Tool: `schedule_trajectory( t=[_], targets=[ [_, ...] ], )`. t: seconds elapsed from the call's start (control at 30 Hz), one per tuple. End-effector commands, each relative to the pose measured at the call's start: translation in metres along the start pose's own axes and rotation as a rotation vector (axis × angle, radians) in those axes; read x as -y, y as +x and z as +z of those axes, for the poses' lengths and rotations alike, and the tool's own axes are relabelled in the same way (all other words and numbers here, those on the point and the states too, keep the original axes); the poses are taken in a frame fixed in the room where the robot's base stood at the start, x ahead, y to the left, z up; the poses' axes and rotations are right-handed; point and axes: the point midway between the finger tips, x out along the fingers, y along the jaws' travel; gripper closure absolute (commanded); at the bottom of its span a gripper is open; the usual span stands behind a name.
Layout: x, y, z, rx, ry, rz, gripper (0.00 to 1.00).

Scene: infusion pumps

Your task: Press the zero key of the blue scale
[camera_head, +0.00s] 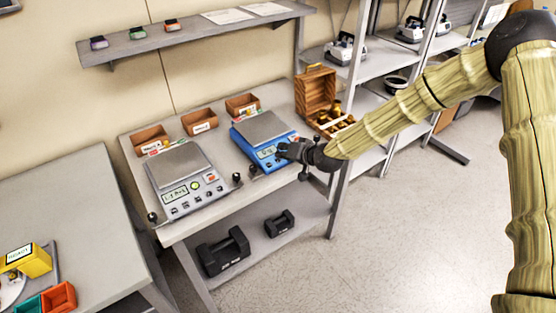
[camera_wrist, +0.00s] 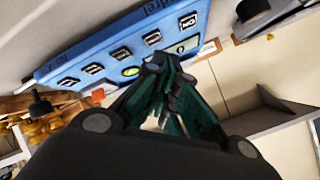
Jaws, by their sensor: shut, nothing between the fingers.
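The blue scale (camera_head: 250,136) stands on the table with a grey pan on top. Its blue front panel (camera_wrist: 110,45) fills the upper left of the wrist view, with several small dark keys, a round green-yellow spot (camera_wrist: 130,71) and a small display (camera_wrist: 183,47). The key labels are too small to read surely. My gripper (camera_head: 284,150) is shut and empty at the right front of the blue scale. In the wrist view its fingertips (camera_wrist: 158,62) overlap the panel beside the display and the green spot. I cannot tell whether they touch it.
A grey scale (camera_head: 180,170) stands left of the blue one. Small brown bins (camera_head: 199,122) line the table's back, and a wooden weight box (camera_head: 316,90) stands at the right. The floor in front is clear.

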Motion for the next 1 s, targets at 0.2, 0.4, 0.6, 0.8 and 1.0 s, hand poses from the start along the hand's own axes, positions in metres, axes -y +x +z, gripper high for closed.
schedule_trajectory(
  t=[0.2, 0.4, 0.6, 0.8, 1.0],
  targets=[
    [0.0, 0.0, 0.0, 0.0, 0.0, 0.0, 1.0],
    [0.002, -0.003, -0.003, 0.0, 0.0, 0.0, 1.0],
    [0.01, -0.013, -0.01, 0.0, 0.0, -0.001, 1.0],
    [0.018, -0.024, -0.018, 0.0, -0.001, -0.001, 1.0],
    [0.025, -0.034, -0.025, 0.0, 0.0, -0.001, 1.0]
  ],
)
